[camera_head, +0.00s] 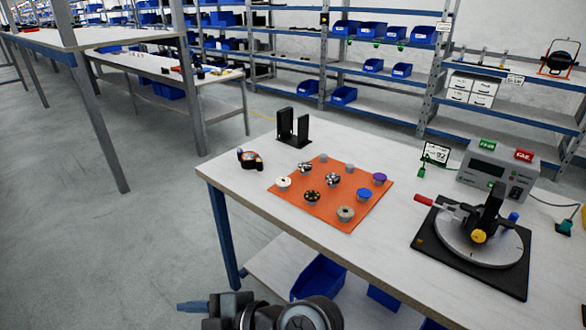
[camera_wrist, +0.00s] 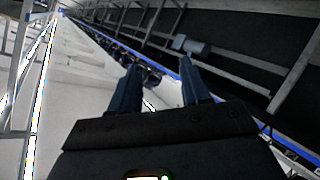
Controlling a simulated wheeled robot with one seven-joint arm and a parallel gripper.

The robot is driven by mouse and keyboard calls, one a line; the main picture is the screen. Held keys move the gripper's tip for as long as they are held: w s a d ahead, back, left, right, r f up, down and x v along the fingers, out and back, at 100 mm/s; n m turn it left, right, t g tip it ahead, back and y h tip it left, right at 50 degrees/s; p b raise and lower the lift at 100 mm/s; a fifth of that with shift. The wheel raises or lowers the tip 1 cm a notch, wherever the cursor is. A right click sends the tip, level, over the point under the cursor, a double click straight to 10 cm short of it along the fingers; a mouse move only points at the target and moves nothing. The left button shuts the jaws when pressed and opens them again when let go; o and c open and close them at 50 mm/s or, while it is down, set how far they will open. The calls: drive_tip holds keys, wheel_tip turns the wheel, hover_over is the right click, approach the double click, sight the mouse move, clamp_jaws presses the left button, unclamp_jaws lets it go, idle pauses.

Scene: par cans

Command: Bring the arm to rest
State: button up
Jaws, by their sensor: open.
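My arm (camera_head: 285,315) is folded low at the bottom edge of the head view, in front of the table and below its top. My gripper (camera_wrist: 162,78) shows in the wrist view with its two dark blue fingers spread apart and nothing between them. In the head view the gripper end points left, clear of the table legs. The rest of the arm is cut off by the frame's lower edge.
The white table (camera_head: 258,202) bears an orange mat (camera_head: 318,208) with several small round parts, a black stand (camera_head: 293,128), a turntable fixture (camera_head: 475,235) and a grey tester box (camera_head: 497,170). Blue bins (camera_head: 318,277) sit below. Floor at the left (camera_head: 90,240) is free.

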drive_tip(key=s+d+f+m+t+h, duration=0.1)
drive_tip(key=s+d+m+t+h, duration=0.45)
drive_tip(key=s+d+m, duration=0.4)
drive_tip(key=s+d+f+m+t+h, duration=0.1)
drive_tip(key=s+d+m+t+h, duration=0.45)
drive_tip(key=d+m, duration=0.7)
drive_tip(key=s+d+r+h, duration=0.1)
drive_tip(key=s+d+r, duration=0.3)
drive_tip(key=s+d, duration=0.3)
drive_tip(key=s+d+r+m+t+h, duration=0.1)
drive_tip(key=s+d+r, duration=0.3)
drive_tip(key=s+d, duration=0.4)
drive_tip(key=shift+d+r, duration=0.25)
